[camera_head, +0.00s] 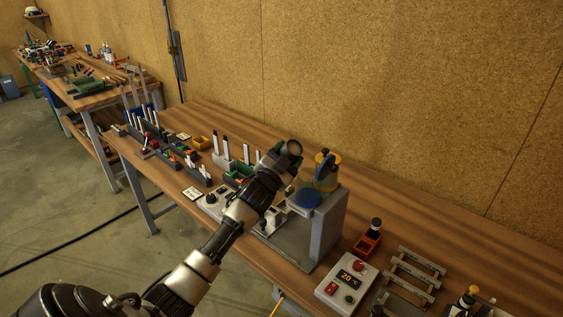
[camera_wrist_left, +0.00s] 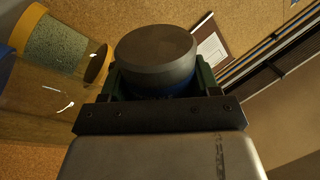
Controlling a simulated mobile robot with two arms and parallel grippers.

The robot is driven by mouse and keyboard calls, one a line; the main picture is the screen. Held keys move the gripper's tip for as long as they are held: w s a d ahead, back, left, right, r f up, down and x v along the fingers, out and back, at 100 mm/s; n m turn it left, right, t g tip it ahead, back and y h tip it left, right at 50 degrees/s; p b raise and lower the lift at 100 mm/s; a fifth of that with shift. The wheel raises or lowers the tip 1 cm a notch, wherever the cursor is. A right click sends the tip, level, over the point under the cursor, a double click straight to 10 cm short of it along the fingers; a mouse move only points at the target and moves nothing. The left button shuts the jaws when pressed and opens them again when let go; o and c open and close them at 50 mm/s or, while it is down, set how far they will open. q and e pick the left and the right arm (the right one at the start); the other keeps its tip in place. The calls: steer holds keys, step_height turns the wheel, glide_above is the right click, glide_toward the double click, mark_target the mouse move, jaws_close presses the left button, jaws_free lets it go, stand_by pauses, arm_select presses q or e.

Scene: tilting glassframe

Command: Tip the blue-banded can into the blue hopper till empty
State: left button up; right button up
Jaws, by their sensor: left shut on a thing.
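My left gripper (camera_head: 287,158) is shut on a dark grey can (camera_head: 294,147). In the left wrist view the can's round dark end (camera_wrist_left: 155,55) faces the camera, with a blue band (camera_wrist_left: 180,90) partly hidden between the fingers. The gripper is above the bench, just left of a grey stand (camera_head: 328,225). A blue round part (camera_head: 306,198), seemingly the blue hopper, is on this stand, below and right of the can. A clear vessel with a yellow band (camera_head: 326,182) stands close behind it. Whether anything is in the can is hidden.
A control box with a red button and a lit display (camera_head: 346,283) lies right of the stand. A red holder (camera_head: 367,243) and a metal rack (camera_head: 413,272) are further right.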

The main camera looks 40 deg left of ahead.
mark_target(288, 150)
arm_select(q)
steer(key=m, duration=0.2)
steer(key=shift+d+r+m+t+h+b, duration=0.1)
steer(key=shift+d+m+t+h+b, duration=0.2)
steer(key=shift+d+b, duration=0.05)
steer(key=m+h, duration=0.1)
steer(key=m, duration=0.1)
steer(key=d+r+m+h+b, duration=0.1)
steer(key=m, duration=0.2)
steer(key=shift+d+r+m, duration=0.1)
steer(key=shift+r+m, duration=0.05)
steer(key=shift+m, duration=0.15)
steer(key=m, duration=0.1)
steer(key=r+m+h, duration=0.1)
steer(key=m, duration=0.1)
steer(key=m+h, duration=0.1)
steer(key=m, duration=0.1)
steer(key=shift+d+r, duration=0.1)
steer(key=shift+r, duration=0.15)
steer(key=m+h, duration=0.1)
steer(key=m, duration=0.1)
steer(key=r+m+h, duration=0.1)
steer(key=m, duration=0.2)
steer(key=shift+d+r, duration=0.15)
stand_by(1.2)
stand_by(2.4)
